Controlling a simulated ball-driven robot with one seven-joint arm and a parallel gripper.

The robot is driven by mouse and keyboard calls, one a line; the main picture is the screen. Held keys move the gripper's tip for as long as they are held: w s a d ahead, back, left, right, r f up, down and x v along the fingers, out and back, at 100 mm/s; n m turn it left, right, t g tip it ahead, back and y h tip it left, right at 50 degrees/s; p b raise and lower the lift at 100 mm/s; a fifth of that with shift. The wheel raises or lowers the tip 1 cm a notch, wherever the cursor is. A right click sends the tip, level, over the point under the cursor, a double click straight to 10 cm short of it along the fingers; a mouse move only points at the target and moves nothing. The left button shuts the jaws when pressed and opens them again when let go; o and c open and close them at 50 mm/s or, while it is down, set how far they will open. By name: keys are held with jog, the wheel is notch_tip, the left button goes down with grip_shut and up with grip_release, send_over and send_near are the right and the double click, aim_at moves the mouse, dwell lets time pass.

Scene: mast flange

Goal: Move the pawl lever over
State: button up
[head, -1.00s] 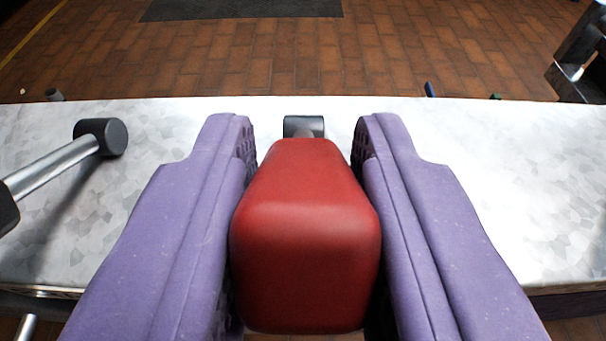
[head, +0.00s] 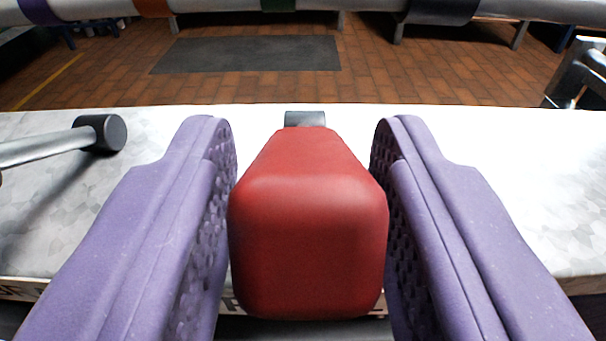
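A red block-shaped grip (head: 308,225), which looks like the handle of the pawl lever, points toward me in the middle of the head view. A dark grey piece (head: 304,118) shows just beyond its far end. The joint between them is hidden by the grip. My gripper (head: 303,135) has two purple fingers with textured inner pads, one on each side of the red grip. The fingers are open, with narrow gaps beside the grip. I cannot tell whether either finger touches it lower down.
A pale mottled bench top (head: 500,175) lies behind the grip. A grey rod with a black cylindrical head (head: 100,133) lies at left. A dark metal fixture (head: 578,72) stands at far right. Brick-tiled floor with a dark mat (head: 245,54) and a rail with coloured bands lie beyond.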

jog(key=shift+o, duration=0.3)
jog(key=shift+s+r, duration=0.1)
jog(key=s+p, duration=0.1)
jog(key=s, duration=0.3)
jog(key=s+r+p, duration=0.1)
jog(key=s, duration=0.1)
jog(key=shift+s+d+p, duration=0.15)
jog(key=shift+s+p, duration=0.15)
jog(key=shift+s+f, duration=0.1)
jog(key=shift+s, duration=0.35)
